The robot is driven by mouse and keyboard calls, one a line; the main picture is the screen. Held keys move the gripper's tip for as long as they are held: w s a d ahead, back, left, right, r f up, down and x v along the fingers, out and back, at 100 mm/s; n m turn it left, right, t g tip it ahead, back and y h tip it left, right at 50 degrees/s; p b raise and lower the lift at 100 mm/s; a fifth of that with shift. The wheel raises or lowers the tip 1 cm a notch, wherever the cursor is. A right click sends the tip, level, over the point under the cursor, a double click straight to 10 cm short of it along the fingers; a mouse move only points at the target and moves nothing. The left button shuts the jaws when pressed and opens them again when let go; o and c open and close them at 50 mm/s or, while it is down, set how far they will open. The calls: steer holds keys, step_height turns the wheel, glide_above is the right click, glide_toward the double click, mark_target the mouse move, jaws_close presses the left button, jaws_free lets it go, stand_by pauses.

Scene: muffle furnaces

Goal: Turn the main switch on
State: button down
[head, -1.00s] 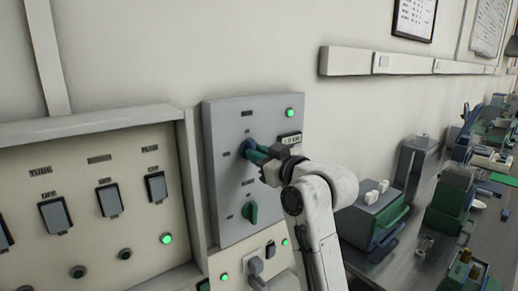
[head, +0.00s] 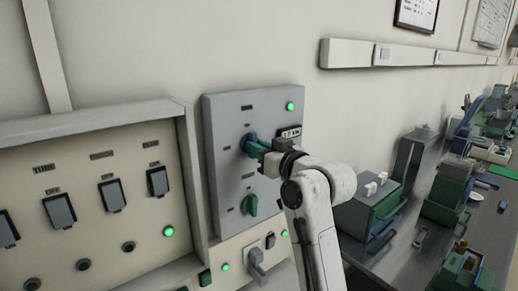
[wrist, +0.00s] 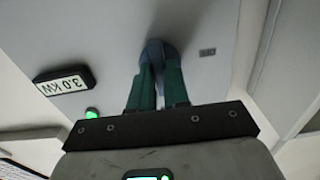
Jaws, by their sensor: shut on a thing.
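A blue rotary knob (head: 249,143) sits on the upper half of the grey wall panel (head: 226,117). My gripper (head: 258,149) has green fingers closed around this knob. The wrist view shows the blue knob (wrist: 152,50) between the two green fingertips (wrist: 158,75), which partly hide it. A green rotary knob (head: 250,205) is lower on the same panel, apart from my gripper. A green lamp (head: 290,106) is lit at the panel's upper right. The labels around the knobs are too small to read.
A panel with several grey flip switches (head: 113,195) stands to the left, with another lit green lamp (head: 168,231). A grey lever switch (head: 256,262) is below the grey panel. At the right, a bench (head: 395,262) holds green and grey boxes (head: 373,205).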

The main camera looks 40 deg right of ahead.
steer(key=c, duration=1.1)
jaws_free()
steer(key=shift+s, duration=0.1)
steer(key=s+b, duration=0.2)
steer(key=s, duration=0.8)
steer(key=shift+s, duration=0.3)
steer(key=s+a+f+g, duration=0.2)
steer(key=f+g, duration=0.1)
steer(key=f, duration=0.6)
steer(key=s+a+f+g, duration=0.2)
steer(key=f, duration=0.6)
steer(key=s+a+f+g, duration=0.2)
steer(key=f+g, duration=0.1)
steer(key=f, duration=0.6)
steer(key=s+a+f+g, duration=0.2)
steer(key=s+f+g, duration=0.2)
steer(key=s+f, duration=0.5)
steer(key=s+a+f+g, duration=0.2)
steer(key=s+f+g, duration=0.3)
steer(key=s+f, duration=0.5)
steer(key=s, duration=0.4)
steer(key=shift+s+f, duration=0.15)
